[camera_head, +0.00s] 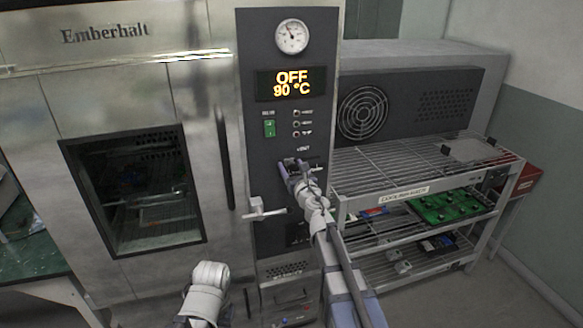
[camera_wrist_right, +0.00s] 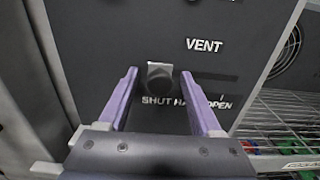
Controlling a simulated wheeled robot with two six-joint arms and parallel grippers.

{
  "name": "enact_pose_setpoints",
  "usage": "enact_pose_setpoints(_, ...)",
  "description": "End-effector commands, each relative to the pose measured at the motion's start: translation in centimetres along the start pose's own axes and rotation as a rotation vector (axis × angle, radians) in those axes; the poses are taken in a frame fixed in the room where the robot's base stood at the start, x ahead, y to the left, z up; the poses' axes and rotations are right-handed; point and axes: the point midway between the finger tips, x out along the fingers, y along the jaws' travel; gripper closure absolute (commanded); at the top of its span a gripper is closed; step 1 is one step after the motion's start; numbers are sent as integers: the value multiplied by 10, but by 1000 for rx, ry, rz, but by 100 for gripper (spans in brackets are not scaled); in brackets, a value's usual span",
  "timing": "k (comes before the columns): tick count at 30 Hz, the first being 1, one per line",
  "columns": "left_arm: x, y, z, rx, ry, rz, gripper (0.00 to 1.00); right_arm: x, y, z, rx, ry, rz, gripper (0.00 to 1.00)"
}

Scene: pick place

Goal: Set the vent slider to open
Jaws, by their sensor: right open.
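The vent slider (camera_wrist_right: 160,76) is a dark knob with a pale metal edge on the oven's dark control panel (camera_head: 262,190). In the right wrist view it sits above the word SHUT, left of HALF and OPEN; the VENT label is up and to its right. My right gripper (camera_head: 289,164) is open at the panel below the display. In the wrist view its two purple fingers (camera_wrist_right: 158,74) stand on either side of the knob, with a visible gap on each side. In the head view the gripper hides the slider. My left gripper is not in view; only part of that arm shows at the bottom.
A T-shaped handle (camera_head: 262,209) sticks out just left of my right arm. A wire rack (camera_head: 400,165) with green boards stands close on the right. The oven door with its window (camera_head: 135,190) is at left. The display (camera_head: 291,84) reads OFF, 90 °C.

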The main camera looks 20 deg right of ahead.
Motion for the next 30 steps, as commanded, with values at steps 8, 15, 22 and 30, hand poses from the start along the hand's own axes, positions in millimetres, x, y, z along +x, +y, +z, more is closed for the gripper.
enact_pose_setpoints(8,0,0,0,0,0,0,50,3,0,0,0,0,0,34)
enact_pose_setpoints(15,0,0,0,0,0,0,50,3,0,0,0,0,0,61)
enact_pose_setpoints(22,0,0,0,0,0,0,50,3,0,0,0,0,0,87)
enact_pose_setpoints(30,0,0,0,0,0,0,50,3,0,0,0,0,0,100)
